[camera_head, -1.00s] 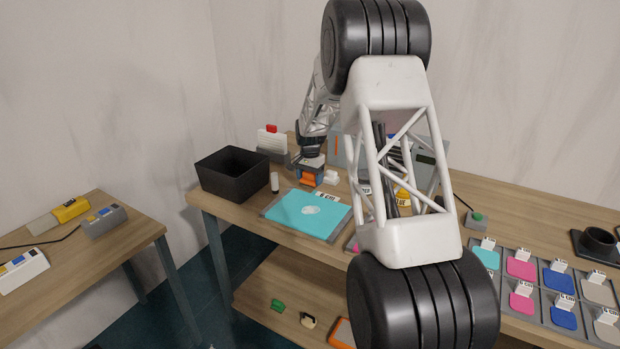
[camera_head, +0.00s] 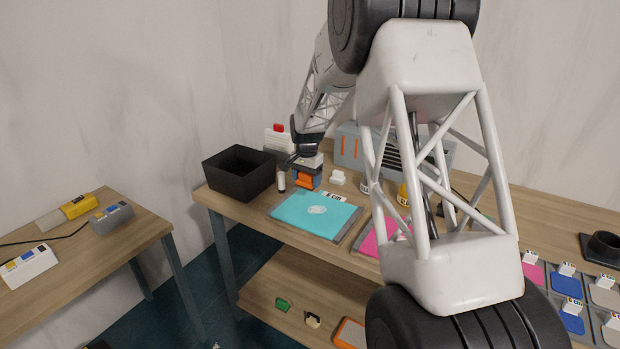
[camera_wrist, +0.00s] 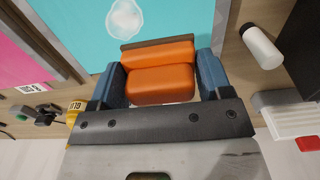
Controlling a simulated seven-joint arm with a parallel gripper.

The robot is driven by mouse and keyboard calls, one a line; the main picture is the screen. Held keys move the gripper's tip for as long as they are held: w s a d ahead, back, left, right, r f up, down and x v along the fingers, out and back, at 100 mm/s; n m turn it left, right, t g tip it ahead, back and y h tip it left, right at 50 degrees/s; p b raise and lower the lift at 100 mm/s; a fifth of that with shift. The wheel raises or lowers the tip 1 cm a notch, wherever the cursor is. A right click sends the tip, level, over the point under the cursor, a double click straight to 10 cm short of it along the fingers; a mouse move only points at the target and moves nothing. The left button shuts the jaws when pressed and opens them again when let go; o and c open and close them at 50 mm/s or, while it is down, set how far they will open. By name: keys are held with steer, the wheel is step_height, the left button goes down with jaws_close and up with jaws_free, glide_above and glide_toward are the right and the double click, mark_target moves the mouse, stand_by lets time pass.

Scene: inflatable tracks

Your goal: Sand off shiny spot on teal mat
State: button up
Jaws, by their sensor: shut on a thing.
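The teal mat (camera_head: 290,208) lies flat on the workbench, with a pale, shiny, roundish spot (camera_head: 317,210) near its middle. The mat (camera_wrist: 185,20) and the spot (camera_wrist: 126,18) also show at the top of the wrist view. My gripper (camera_head: 306,174) is just behind the mat's back left edge, pointing down. Its blue fingers (camera_wrist: 160,80) are shut on an orange block (camera_wrist: 160,82) with a brown strip along its far edge. The block (camera_head: 305,181) is beside the mat, not over the spot. I cannot tell whether it touches the table.
A black bin (camera_head: 238,174) stands left of my gripper, with a small white cylinder (camera_head: 281,182) between them. A white object (camera_head: 338,177) is close on the right. A pink mat (camera_head: 372,240) lies to the right, partly behind my arm. A grey rack stands behind.

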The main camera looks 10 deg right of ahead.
steer(key=shift+s+a+r, duration=0.2)
steer(key=shift+s+a, duration=0.05)
steer(key=shift+s, duration=0.2)
steer(key=shift+s+a+r, duration=0.15)
steer(key=shift+s+a, duration=0.1)
steer(key=shift+s, duration=0.2)
